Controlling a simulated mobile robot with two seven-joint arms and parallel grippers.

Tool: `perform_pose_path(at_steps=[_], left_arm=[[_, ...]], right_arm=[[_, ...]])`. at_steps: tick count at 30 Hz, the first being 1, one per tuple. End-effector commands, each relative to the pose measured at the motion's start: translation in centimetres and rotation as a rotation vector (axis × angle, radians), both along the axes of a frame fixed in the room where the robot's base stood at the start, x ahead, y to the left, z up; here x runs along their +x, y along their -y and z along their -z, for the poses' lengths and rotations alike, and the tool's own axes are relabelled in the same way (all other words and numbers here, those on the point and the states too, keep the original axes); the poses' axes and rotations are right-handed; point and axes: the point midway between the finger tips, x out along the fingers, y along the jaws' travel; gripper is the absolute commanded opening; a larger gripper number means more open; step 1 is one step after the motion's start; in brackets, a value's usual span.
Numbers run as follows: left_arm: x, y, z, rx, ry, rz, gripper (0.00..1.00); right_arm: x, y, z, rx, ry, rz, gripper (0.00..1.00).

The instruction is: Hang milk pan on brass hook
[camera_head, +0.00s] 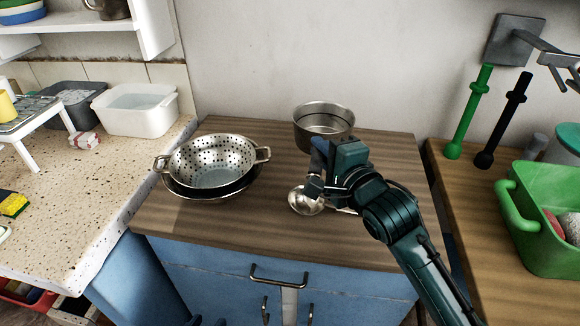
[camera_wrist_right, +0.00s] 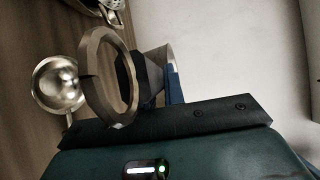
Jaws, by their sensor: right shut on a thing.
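The milk pan (camera_head: 323,122) is a steel pan at the back of the wooden counter, near the wall. My right gripper (camera_head: 320,165) is shut on its handle, in front of the pan. I cannot tell whether the pan's base touches the counter. In the right wrist view a metal ring (camera_wrist_right: 92,75), seemingly the handle's end, sticks out by the fingers (camera_wrist_right: 150,80). Two dark blue tips at the bottom edge of the head view look like my left gripper (camera_head: 208,321), apart and empty. I cannot make out a brass hook.
A steel ladle (camera_head: 304,203) lies beside my right gripper. A colander (camera_head: 214,160) stands left on a dark pan. A grey wall bracket (camera_head: 515,40) is at upper right, above green and black utensils and a green basket (camera_head: 545,230). The counter's front left is clear.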

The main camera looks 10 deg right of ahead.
Motion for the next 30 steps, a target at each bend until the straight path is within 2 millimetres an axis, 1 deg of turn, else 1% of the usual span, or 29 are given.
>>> perform_pose_path(at_steps=[6,9,14,21,30], left_arm=[[-0.1,0.1,0.4,-0.008,0.011,-0.001,0.36],[-0.4,0.0,0.5,-0.007,0.013,-0.003,0.36],[-0.5,-0.1,0.3,-0.006,0.024,-0.007,0.36],[-0.2,-0.5,0.1,-0.002,0.056,-0.015,0.36],[-0.7,-0.6,0.0,-0.003,0.051,-0.017,0.36]], right_arm=[[0.1,0.0,3.9,-0.005,-0.003,-0.001,0.00],[0.0,0.0,5.4,-0.003,0.000,-0.002,0.00],[0.0,0.0,6.4,-0.001,0.003,-0.002,0.00],[0.0,0.0,9.6,-0.003,0.000,-0.001,0.00],[0.0,-0.1,9.8,-0.001,0.004,-0.003,0.00]])
